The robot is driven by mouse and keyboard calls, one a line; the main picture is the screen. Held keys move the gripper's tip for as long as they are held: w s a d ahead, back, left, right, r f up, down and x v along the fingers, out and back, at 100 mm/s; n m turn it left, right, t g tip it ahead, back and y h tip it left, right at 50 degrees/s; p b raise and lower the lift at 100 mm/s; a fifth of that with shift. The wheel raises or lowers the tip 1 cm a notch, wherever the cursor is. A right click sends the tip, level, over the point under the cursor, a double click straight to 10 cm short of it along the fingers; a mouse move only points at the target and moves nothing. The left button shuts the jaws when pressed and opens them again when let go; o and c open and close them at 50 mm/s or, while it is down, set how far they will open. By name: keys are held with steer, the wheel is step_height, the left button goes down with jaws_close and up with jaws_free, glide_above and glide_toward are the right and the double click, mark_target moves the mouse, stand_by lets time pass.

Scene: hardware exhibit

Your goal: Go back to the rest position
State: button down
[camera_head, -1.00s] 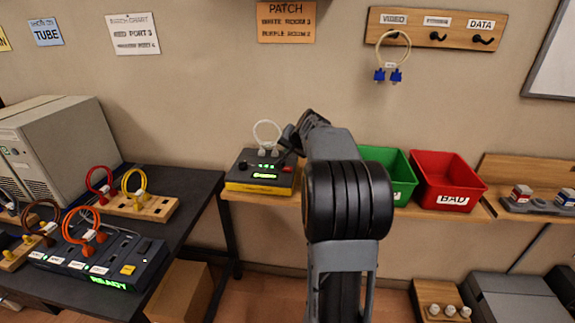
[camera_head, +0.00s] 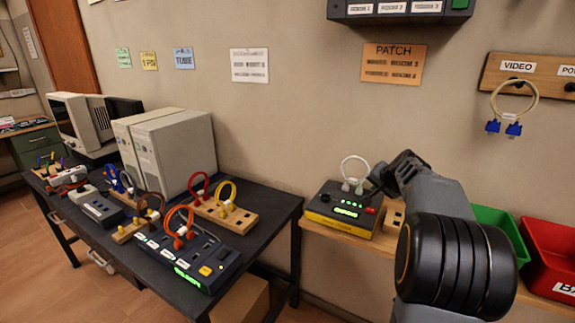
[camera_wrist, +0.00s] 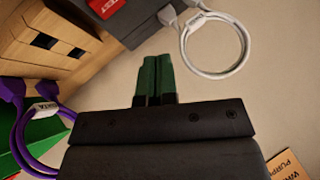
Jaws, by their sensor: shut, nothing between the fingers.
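My gripper (camera_wrist: 157,80) shows in the wrist view with its two green-tipped fingers together and nothing between them. In the head view my gripper is mostly hidden behind my own arm, near the yellow-and-black tester box (camera_head: 343,209). A white cable loop (camera_head: 355,170) is plugged into the top of that box, and its green lights are lit. The white loop also shows in the wrist view (camera_wrist: 243,53), to the right of the fingers and apart from them. A purple cable (camera_wrist: 20,125) shows at the left of the wrist view.
The box stands on a wooden shelf (camera_head: 318,228) beside a green bin (camera_head: 497,222) and a red bin (camera_head: 548,255). A black table (camera_head: 262,220) at left holds computers (camera_head: 175,150) and a lit panel (camera_head: 190,255) with orange cables. A blue-ended cable (camera_head: 513,128) hangs on the wall.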

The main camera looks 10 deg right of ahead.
steer(key=s+a+r+n+g+y+p, duration=0.1)
steer(key=s+a+n+p, duration=0.2)
steer(key=a, duration=0.6)
steer(key=s+a+r+n+g+y+p, duration=0.1)
steer(key=s+a+n+g, duration=0.1)
steer(key=s+a, duration=0.55)
steer(key=s+a+f+n+g+p, duration=0.2)
steer(key=s+a+f+n, duration=0.2)
steer(key=s+a, duration=0.7)
steer(key=s+n, duration=0.1)
steer(key=s, duration=0.2)
steer(key=shift+s+f+n+g+h+p, duration=0.2)
steer(key=shift+n+g+h+p, duration=0.1)
steer(key=shift+n+h+p, duration=0.1)
